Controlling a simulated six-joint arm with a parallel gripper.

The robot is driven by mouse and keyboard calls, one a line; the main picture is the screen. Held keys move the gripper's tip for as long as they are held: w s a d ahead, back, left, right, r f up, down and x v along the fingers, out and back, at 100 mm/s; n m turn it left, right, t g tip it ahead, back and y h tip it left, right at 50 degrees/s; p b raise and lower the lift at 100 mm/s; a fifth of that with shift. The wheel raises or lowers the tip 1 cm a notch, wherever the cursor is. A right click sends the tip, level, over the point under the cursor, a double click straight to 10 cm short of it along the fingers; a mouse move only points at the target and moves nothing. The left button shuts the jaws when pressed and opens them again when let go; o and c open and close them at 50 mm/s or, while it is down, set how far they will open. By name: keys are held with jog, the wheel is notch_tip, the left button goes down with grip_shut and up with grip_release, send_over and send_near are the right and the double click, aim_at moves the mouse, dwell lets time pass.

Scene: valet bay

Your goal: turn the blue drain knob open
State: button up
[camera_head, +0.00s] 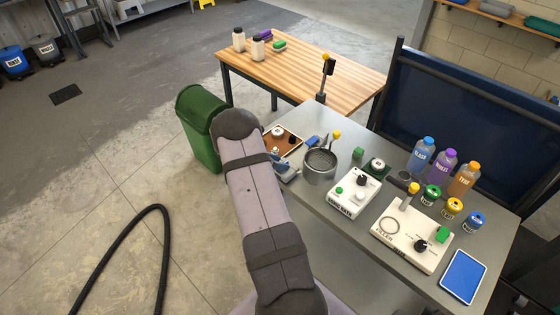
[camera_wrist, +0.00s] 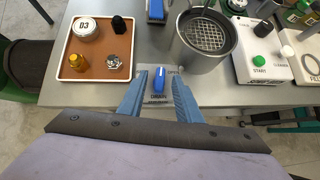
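The blue drain knob (camera_wrist: 159,77) sits on a small pale plate marked DRAIN, at the near edge of the grey bench in the wrist view. Its long handle stands nearly straight up and down in the picture. Small print on the plate is hard to read. My gripper (camera_wrist: 158,83) is open, with one blue finger on each side of the knob and a visible gap to both. Whether the tips reach down to its height I cannot tell. In the head view my gripper (camera_head: 284,168) is over the bench's left edge, and I cannot make out the knob.
A metal pot with a mesh (camera_wrist: 205,40) stands just beyond the knob to the right. A brown tray (camera_wrist: 72,68) with a tin and small parts lies to the left. A white control box (camera_wrist: 262,68) is further right. A green bin (camera_head: 196,140) stands beside the bench.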

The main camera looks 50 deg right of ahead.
jog(key=shift+d+f, duration=0.45)
grip_shut()
